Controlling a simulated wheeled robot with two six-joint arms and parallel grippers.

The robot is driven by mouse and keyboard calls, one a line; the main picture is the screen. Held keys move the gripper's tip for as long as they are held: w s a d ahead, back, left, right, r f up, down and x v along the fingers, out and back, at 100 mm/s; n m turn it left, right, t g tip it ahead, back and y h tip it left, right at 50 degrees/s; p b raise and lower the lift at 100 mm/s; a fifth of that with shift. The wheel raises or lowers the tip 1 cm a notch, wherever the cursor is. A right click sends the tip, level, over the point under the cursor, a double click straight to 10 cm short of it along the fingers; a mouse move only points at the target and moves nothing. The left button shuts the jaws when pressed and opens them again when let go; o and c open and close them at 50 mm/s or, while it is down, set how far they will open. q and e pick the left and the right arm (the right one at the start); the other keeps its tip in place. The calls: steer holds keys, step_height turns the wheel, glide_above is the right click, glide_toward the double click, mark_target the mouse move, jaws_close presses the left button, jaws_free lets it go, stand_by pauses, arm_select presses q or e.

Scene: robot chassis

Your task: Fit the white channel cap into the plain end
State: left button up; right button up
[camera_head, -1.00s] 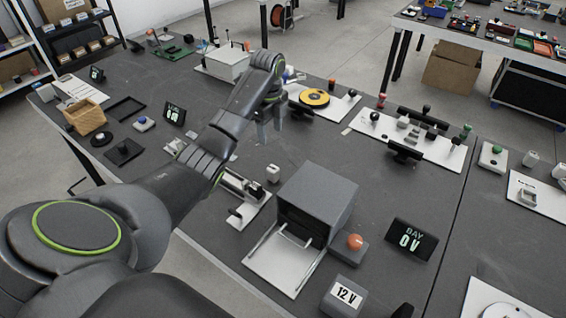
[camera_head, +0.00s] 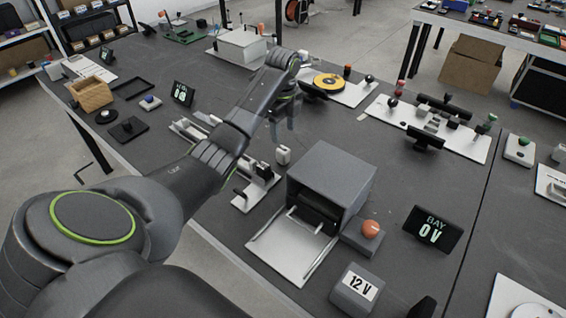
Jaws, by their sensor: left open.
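A small white block (camera_head: 283,154), which looks like the channel cap, stands on the dark bench in the middle of the view. My left gripper (camera_head: 283,131) is just above and behind it in the picture, pointing down, open and empty. A gap of bench shows between its fingertips and the block. A light rail fixture (camera_head: 194,128) lies left of my forearm, partly hidden by it. I cannot tell which piece has the plain end. My right gripper is not in view.
A grey open-fronted box (camera_head: 335,170) with a white tray stands close to the right of the block.

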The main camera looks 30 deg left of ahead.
mark_target(283, 149)
arm_select(q)
steer(key=f, duration=0.6)
steer(key=f+p, duration=0.1)
steer(key=f, duration=0.2)
steer(key=shift+w+a, duration=0.15)
steer(key=shift+w, duration=0.1)
steer(key=shift+r, duration=0.1)
steer(key=c, duration=1)
steer(key=shift+r, duration=0.1)
steer(key=shift+c, duration=0.2)
